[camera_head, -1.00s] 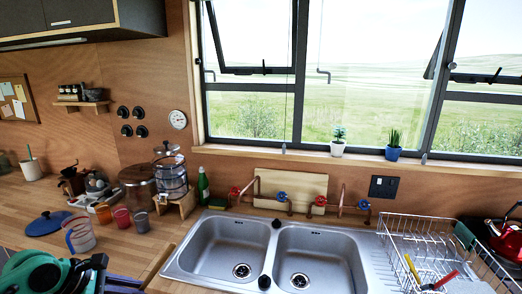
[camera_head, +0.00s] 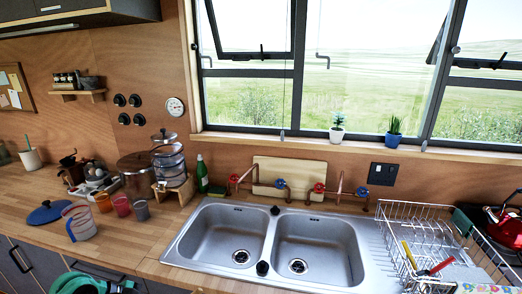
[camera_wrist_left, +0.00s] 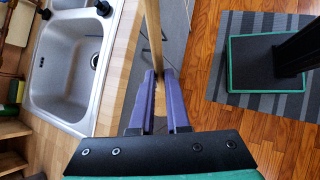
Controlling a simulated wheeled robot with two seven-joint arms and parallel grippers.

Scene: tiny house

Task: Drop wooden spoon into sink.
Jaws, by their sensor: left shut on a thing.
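The double-basin metal sink (camera_head: 270,238) is set in the wooden counter at the lower middle of the head view. Both basins look empty. The sink also shows at the upper left of the left wrist view (camera_wrist_left: 68,62). My left gripper (camera_wrist_left: 152,82) is shut on the wooden spoon (camera_wrist_left: 154,35), a long thin wooden piece pointing up the picture. The spoon is beside the counter edge, over the floor side, apart from the sink. In the head view only part of my left arm shows at the bottom edge. My right gripper is out of view.
A wire dish rack (camera_head: 412,240) stands right of the sink. Taps with red and blue knobs (camera_head: 281,184) rise behind it. Cups (camera_head: 121,205), a pitcher (camera_head: 80,222) and jars stand on the left. Bare counter (camera_head: 150,240) lies left of the sink.

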